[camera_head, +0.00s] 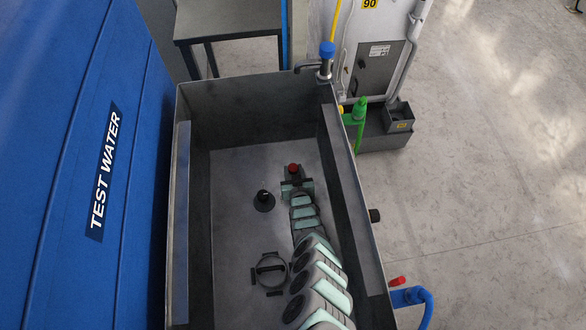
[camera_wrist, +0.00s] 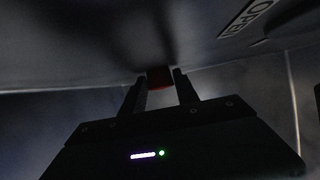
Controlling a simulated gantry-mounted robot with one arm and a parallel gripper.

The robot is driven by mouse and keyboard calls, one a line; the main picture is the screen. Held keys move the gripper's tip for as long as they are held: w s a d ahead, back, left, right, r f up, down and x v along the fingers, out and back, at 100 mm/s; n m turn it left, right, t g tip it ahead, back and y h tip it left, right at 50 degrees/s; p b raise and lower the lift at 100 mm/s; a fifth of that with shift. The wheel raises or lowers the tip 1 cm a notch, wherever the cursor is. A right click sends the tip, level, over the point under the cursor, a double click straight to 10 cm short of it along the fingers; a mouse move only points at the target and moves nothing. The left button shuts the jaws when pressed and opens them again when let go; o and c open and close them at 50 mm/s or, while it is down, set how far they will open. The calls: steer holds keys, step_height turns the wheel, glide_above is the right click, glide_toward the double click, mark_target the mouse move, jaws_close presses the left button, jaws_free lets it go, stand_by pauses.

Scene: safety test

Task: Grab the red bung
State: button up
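The red bung (camera_head: 293,168) shows as a small red spot at the far end of my gripper (camera_head: 293,178) in the head view, inside the grey tank. In the wrist view the red bung (camera_wrist: 160,77) is dark and lies between the two fingertips of my gripper (camera_wrist: 160,74), close to a dark tank surface. One finger is on each side and the red nearly fills the gap. The wrist view is too dark to tell whether the fingers touch it. The bung's lower part is hidden.
The tank's walls and rim (camera_head: 182,230) surround my arm. A black cone-shaped item (camera_head: 263,201) stands on the tank floor left of my gripper. A black ring-shaped fixture (camera_head: 270,268) lies nearer. The tank floor (camera_head: 232,175) is clear at far left.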

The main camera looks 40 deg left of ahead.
jaws_close()
steer(key=shift+r, duration=0.1)
